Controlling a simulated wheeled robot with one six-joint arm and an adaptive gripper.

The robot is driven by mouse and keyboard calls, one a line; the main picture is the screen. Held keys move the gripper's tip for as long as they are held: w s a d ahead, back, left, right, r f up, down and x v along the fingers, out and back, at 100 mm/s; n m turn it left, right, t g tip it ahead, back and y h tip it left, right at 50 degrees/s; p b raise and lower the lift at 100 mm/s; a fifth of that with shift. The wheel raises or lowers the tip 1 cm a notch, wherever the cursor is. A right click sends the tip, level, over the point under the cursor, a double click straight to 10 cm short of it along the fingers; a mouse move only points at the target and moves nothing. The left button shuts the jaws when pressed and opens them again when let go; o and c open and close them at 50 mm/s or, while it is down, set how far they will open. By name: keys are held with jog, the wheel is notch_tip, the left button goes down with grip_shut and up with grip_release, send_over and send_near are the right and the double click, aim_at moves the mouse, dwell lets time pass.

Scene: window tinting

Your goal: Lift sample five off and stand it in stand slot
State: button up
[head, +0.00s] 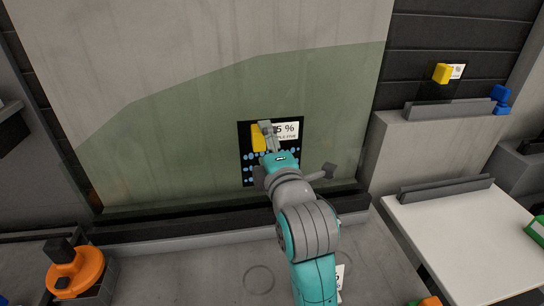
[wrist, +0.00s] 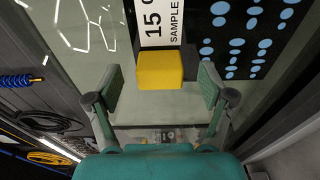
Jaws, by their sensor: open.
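Sample five (head: 290,158) is a dark square panel with blue dots and a white label on the big window. Its yellow block (head: 258,138) sits at its upper left. In the wrist view the yellow block (wrist: 160,70) lies between the spread fingertips of my gripper (wrist: 160,88), with a gap on both sides. My gripper (head: 263,150) is open and empty at the panel, partly hidden by my arm in the head view. A long grey slotted stand (head: 446,188) lies empty on the white table. I cannot tell which stand slot is meant.
Another grey stand (head: 450,108) on a concrete ledge (head: 430,140) has a dark sample with a yellow block (head: 442,73) behind it. A blue object (head: 501,98) sits beside it. An orange tool (head: 75,272) is at lower left. The white table (head: 470,255) has free room.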

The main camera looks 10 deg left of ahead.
jog(key=shift+x, duration=1.2)
jog(key=shift+c, duration=0.2)
jog(key=c, duration=1.3)
jog(key=shift+a+r+v, duration=0.15)
jog(key=shift+r+v, duration=0.05)
jog(key=shift+v, duration=1.3)
jog(key=shift+a+r+v, duration=0.15)
jog(key=shift+v, duration=1.35)
jog(key=shift+a+r+v, duration=0.15)
jog(key=shift+r+v, duration=0.05)
jog(key=shift+v, duration=1.3)
jog(key=shift+c, duration=0.2)
jog(key=shift+s, duration=0.2)
